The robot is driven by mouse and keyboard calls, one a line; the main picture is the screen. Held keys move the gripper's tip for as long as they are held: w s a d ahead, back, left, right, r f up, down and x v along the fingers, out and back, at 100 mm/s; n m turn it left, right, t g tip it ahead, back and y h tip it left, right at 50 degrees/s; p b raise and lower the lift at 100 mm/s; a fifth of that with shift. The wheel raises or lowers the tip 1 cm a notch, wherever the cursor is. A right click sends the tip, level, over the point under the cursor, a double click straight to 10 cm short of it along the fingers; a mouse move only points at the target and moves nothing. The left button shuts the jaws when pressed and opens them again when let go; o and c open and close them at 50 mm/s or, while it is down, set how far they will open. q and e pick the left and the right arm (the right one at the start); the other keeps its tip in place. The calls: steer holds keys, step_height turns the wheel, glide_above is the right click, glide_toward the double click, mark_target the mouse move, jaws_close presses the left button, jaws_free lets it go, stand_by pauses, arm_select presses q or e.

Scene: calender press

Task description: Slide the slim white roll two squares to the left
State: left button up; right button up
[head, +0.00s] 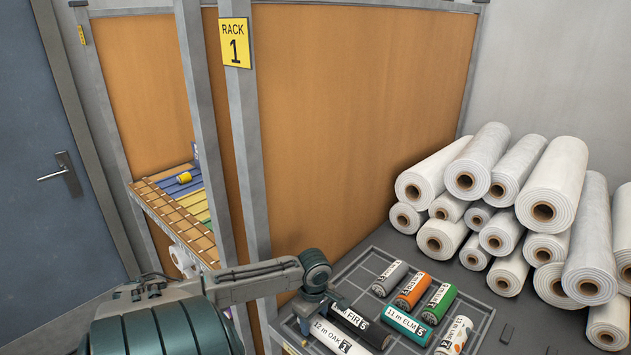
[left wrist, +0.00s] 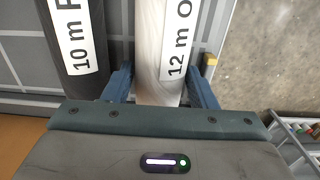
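A slim white roll marked 12 m OAK (head: 335,340) lies at the near left corner of the grey gridded tray (head: 474,304). It also shows in the left wrist view (left wrist: 160,45). My left gripper (head: 318,302) is over it, partly hiding it in the head view. In the left wrist view the fingers (left wrist: 160,85) stand on either side of this roll, close to it; whether they press on it is unclear. A second whitish roll with a label (head: 454,336) lies at the near right of the tray. My right gripper is not in view.
A black FIR roll (head: 358,326) lies right beside the white one. Grey (head: 390,278), orange (head: 412,291), green (head: 438,304) and teal (head: 408,326) rolls share the tray. Large white rolls (head: 540,190) are stacked at the right. A rack post (head: 246,160) stands behind the arm.

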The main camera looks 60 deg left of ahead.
arm_select(q)
steer(key=o, duration=0.3)
steer(key=shift+r, duration=0.1)
step_height(320, 180, up, 11)
steer(key=shift+f, duration=0.2)
stand_by(0.4)
